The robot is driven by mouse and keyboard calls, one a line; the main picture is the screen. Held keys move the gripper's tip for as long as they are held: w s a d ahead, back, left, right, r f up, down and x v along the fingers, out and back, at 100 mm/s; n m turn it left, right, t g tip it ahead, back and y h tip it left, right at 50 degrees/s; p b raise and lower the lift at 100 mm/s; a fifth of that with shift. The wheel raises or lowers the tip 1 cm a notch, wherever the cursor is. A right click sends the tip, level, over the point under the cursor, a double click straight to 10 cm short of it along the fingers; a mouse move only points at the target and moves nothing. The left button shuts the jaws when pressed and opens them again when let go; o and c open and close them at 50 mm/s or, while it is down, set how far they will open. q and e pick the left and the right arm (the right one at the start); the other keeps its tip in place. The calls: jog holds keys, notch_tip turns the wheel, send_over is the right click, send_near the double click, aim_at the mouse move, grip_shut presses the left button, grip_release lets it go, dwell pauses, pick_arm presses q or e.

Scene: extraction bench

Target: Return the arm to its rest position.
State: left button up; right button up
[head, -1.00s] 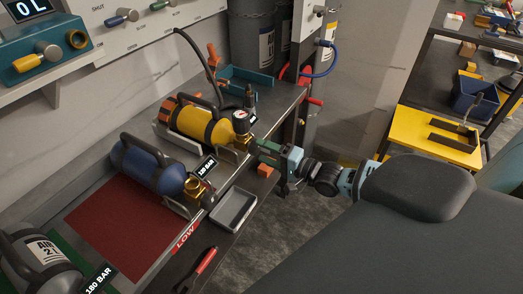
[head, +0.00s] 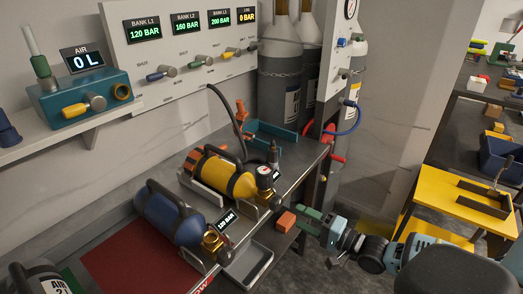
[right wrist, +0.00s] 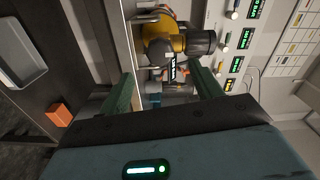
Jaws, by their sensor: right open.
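My right gripper (head: 306,221) is open and empty, at the bench's right edge in the head view. Its green fingers (right wrist: 165,90) show spread apart in the right wrist view, with nothing between them in contact. The yellow cylinder (head: 214,173), with a gauge and brass valve, lies in a cradle left of the gripper, apart from it. It also shows ahead of the fingers in the right wrist view (right wrist: 172,28). My left gripper is not in view.
A blue cylinder (head: 168,214) lies nearer on the bench. An orange block (head: 286,222) sits beside my right gripper, near a grey tray (head: 250,268). A yellow table (head: 428,211) stands at the right. Floor shows between bench and table.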

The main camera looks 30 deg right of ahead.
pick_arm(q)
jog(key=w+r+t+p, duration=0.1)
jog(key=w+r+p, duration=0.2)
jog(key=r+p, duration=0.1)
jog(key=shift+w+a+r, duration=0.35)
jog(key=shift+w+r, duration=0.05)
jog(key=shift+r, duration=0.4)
pick_arm(e)
jog(key=s+a+f+n+g+h, duration=0.1)
jog(key=s+a+f+n, duration=0.3)
jog(key=s, duration=0.5)
jog(key=s+a+f+n+g+h, duration=0.2)
jog(key=s+a+f+n+g, duration=0.2)
jog(key=s+a, duration=0.4)
jog(key=s+a+f+n+g+h, duration=0.2)
jog(key=s+a+f+n, duration=0.3)
jog(key=s, duration=0.7)
notch_tip(320, 180, down, 2)
jog(key=shift+s+a+f+g, duration=0.25)
jog(key=shift+a+g, duration=0.15)
jog(key=shift+a, duration=0.1)
jog(key=shift+w, duration=0.1)
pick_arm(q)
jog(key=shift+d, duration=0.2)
